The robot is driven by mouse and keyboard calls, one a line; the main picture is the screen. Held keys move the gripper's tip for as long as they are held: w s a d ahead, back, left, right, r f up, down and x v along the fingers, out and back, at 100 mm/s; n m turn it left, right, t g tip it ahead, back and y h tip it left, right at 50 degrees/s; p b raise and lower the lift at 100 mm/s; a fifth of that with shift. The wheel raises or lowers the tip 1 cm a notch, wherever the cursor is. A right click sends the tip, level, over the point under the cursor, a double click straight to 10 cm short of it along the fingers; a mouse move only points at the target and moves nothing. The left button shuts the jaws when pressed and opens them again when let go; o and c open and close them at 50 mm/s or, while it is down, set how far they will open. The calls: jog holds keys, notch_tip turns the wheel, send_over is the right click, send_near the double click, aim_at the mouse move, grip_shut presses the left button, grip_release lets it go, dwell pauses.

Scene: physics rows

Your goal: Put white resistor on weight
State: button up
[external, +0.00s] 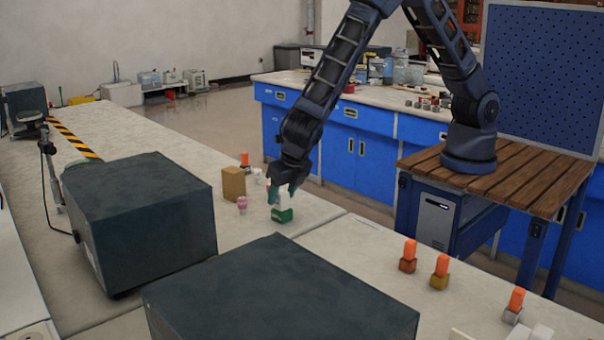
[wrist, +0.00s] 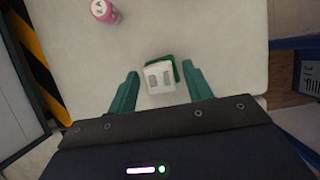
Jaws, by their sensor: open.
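A white block with two grey slots, which looks like the white resistor (wrist: 160,78), lies between my fingers in the wrist view. It is on or directly over a green block (wrist: 176,70), whose edge shows behind it; I cannot tell if they touch. In the external view the green block (external: 282,215) stands on the pale bench under my gripper (external: 284,191), with the white resistor (external: 284,202) above it, partly hidden by the fingers. My gripper (wrist: 160,76) is open, with one teal finger on each side of the white resistor. I cannot tell which thing is the weight.
A pink-and-white can (external: 242,205) and a tan box (external: 234,184) stand left of my gripper. Large dark boxes (external: 145,215) are at left and front. Several orange-topped pieces, one at the right (external: 440,271), stand on the benches. Bench around the green block is mostly clear.

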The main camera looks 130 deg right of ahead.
jog(key=s+a+r+m+t, duration=0.15)
jog(key=s+a+r, duration=0.3)
jog(key=r, duration=0.65)
jog(key=s+a+r+m+g, duration=0.1)
jog(key=s+a+r+m, duration=0.3)
jog(key=r, duration=0.8)
jog(key=s+a+r+m+t+y, duration=0.1)
jog(key=s+a+r+m, duration=0.2)
jog(key=s, duration=0.5)
jog(key=s+a+r+m+t+y, duration=0.1)
jog(key=s+a+r+m, duration=0.1)
jog(key=s+r, duration=0.4)
jog(key=s+a+r+m+t, duration=0.1)
jog(key=s+a+r+m, duration=0.15)
jog(key=s, duration=0.65)
jog(key=s+a+m+y, duration=0.1)
jog(key=s+m, duration=0.1)
jog(key=s, duration=0.4)
jog(key=s+a+m+t+y, duration=0.1)
jog(key=s+a+m, duration=0.1)
jog(key=s, duration=0.5)
jog(key=shift+f+m, duration=0.3)
jog(key=shift+m, duration=0.2)
